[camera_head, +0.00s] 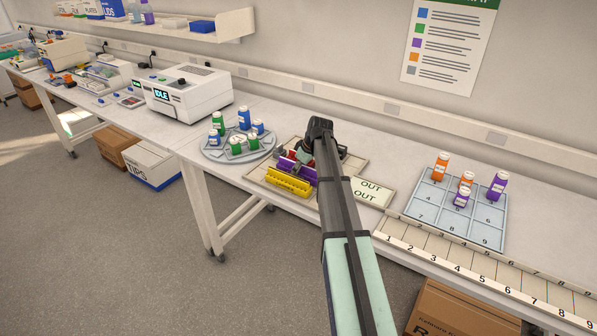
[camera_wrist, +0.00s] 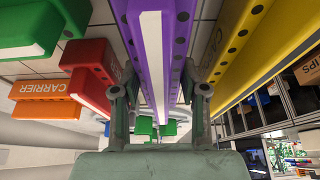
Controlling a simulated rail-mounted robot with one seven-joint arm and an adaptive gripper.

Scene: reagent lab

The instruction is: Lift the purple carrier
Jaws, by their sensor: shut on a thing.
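The purple carrier (camera_wrist: 150,45) is a long bar with a white strip and a row of dark holes, running between my fingers in the wrist view. My gripper (camera_wrist: 160,95) is shut on it, with one finger on each side. In the head view the purple carrier (camera_head: 296,167) shows just behind the yellow carrier (camera_head: 289,183), partly hidden by my arm and gripper (camera_head: 303,156). I cannot tell whether it is clear of the surface under it.
The wrist view also shows red (camera_wrist: 88,75), green (camera_wrist: 40,25), orange (camera_wrist: 47,102) and yellow (camera_wrist: 250,45) carriers close by. A round rack with bottles (camera_head: 210,152) stands left. An OUT plate (camera_head: 372,193) and a blue-grey numbered tray (camera_head: 425,210) lie right.

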